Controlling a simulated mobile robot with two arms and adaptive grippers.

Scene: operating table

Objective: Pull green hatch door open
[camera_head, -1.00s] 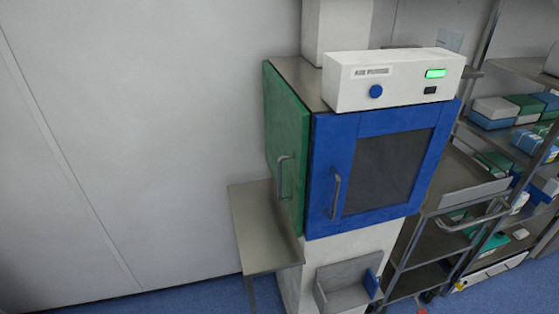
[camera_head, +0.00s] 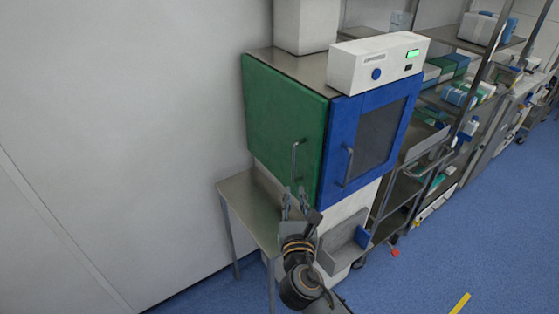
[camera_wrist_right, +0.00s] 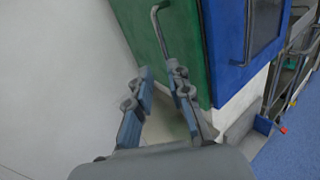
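The green hatch door (camera_head: 280,115) is shut flat on the left side of the cabinet. Its grey bar handle (camera_head: 294,162) stands upright near the door's right edge. My right gripper (camera_head: 294,198) is just below the handle in the head view, with its fingers pointing up. In the right wrist view the fingers (camera_wrist_right: 160,78) are apart with nothing between them. There the handle (camera_wrist_right: 158,28) rises beyond the fingertips, in front of the green door (camera_wrist_right: 185,40). I cannot tell whether the fingers touch the handle. My left gripper does not show.
A blue door (camera_head: 345,150) with a dark window adjoins the green one. A steel side table (camera_head: 240,198) stands below the green door. A grey bin (camera_head: 345,245) hangs low on the cabinet, and a steel cart (camera_head: 408,185) is to the right.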

